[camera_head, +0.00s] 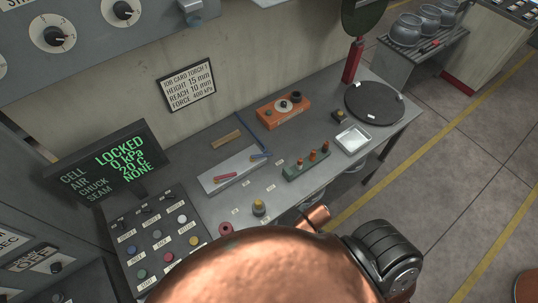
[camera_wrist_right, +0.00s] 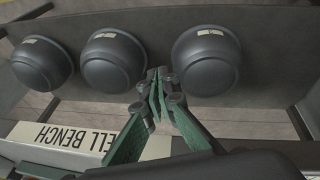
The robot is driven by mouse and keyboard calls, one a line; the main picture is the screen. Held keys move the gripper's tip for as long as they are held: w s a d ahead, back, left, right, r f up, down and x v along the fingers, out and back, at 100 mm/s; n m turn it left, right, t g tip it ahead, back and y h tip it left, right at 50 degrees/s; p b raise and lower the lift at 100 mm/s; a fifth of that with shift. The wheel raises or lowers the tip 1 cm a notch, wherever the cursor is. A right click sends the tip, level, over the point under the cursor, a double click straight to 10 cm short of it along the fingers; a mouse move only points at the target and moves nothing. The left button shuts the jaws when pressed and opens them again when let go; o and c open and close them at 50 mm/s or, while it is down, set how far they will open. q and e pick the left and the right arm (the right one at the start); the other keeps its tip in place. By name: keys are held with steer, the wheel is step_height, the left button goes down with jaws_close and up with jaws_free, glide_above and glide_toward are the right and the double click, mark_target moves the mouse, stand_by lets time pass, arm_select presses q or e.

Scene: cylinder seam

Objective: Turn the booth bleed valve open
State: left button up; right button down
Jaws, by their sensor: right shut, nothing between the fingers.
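I cannot pick out a part marked as the booth bleed valve in either view. Candidates in the head view are the black rotary knob (camera_head: 53,36) and a second black knob (camera_head: 123,9), both on white dials on the upper wall panel. My right gripper (camera_wrist_right: 160,78) shows in the wrist view with its green fingers together and nothing between them. It points towards dark round pots, apart from any valve or knob as far as I can see. My left gripper is not in view. My copper-coloured body covers the bottom middle of the head view.
A display (camera_head: 105,165) reads LOCKED, 0 kPa. A button panel (camera_head: 157,235) stands below it. The grey bench (camera_head: 300,205) carries an orange block (camera_head: 283,110), a green rack (camera_head: 307,165) and a round black plate (camera_head: 375,102). Dark pots (camera_wrist_right: 206,62) sit beyond the bench sign (camera_wrist_right: 90,143).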

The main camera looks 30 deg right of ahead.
steer(key=w+r+n+t+h+p, duration=0.1)
steer(key=r+n, duration=0.2)
steer(key=r, duration=0.2)
steer(key=w+r+n+t+h+p, duration=0.1)
steer(key=w+r+n, duration=0.1)
steer(key=r+n, duration=0.2)
steer(key=w+r+n+t+p, duration=0.1)
steer(key=r+n, duration=0.3)
steer(key=r, duration=0.4)
steer(key=shift+w+h, duration=0.4)
steer(key=shift+w, duration=0.1)
steer(key=w+a+r+n+t, duration=0.1)
steer(key=w+a+n+t, duration=0.15)
steer(key=n, duration=0.45)
steer(key=n+t+p, duration=0.1)
steer(key=n+t, duration=0.1)
steer(key=n, duration=0.9)
glide_toward(261, 157)
steer(key=d+f, duration=0.2)
steer(key=f, duration=0.1)
steer(key=shift+w+d+f, duration=0.3)
steer(key=shift+d+f, duration=0.1)
steer(key=shift+w+d+r+p, duration=0.1)
steer(key=shift+w+d+p, duration=0.15)
steer(key=shift+w, duration=0.35)
steer(key=shift+w+d+p, duration=0.1)
steer(key=shift+w+d, duration=0.1)
steer(key=shift+w, duration=0.35)
steer(key=shift+w+d, duration=0.25)
steer(key=shift+w, duration=0.35)
